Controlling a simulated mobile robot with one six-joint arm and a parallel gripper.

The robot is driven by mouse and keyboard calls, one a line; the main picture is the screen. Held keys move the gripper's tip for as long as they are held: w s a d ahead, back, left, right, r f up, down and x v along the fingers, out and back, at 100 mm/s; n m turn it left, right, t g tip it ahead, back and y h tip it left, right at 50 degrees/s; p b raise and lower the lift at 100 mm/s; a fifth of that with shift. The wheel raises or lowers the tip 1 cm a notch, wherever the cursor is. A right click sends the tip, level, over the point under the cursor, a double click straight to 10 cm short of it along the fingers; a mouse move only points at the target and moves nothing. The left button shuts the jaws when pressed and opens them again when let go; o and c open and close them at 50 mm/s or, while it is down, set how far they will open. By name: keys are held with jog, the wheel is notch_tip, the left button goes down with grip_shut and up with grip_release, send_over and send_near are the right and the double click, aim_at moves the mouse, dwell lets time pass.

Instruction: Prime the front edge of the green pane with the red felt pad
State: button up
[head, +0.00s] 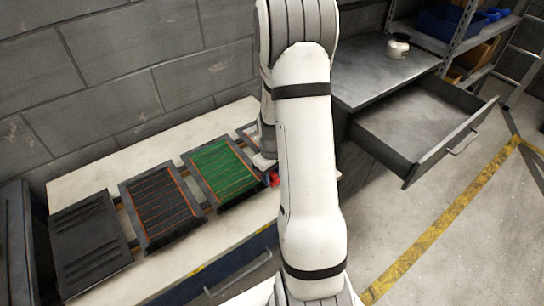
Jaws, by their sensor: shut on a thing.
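The green pane (224,172) lies in a dark frame with thin orange lines on the pale bench top, left of my arm. My gripper (266,162) is at the pane's right side, partly hidden behind my arm. A small red piece, seemingly the red felt pad (274,179), shows just below the gripper, by the pane's right edge. My gripper is shut on it, as far as shows. Most of the pad is hidden, and I cannot tell whether it touches the pane.
A dark pane with orange lines (161,208) and a dark grey slatted panel (87,243) lie left of the green pane. A drawer (416,124) stands open at right, under a grey counter (362,68) holding a white jar (397,46). A block wall is behind.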

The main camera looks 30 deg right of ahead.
notch_tip(320, 180, up, 2)
jog(key=shift+w+r+p, duration=0.1)
jog(key=shift+p, duration=0.2)
jog(key=shift+a+r+p, duration=0.1)
jog(key=shift+r+p, duration=0.35)
jog(key=shift+r, duration=0.3)
jog(key=shift+r+p, duration=1.35)
jog(key=shift+r, duration=0.85)
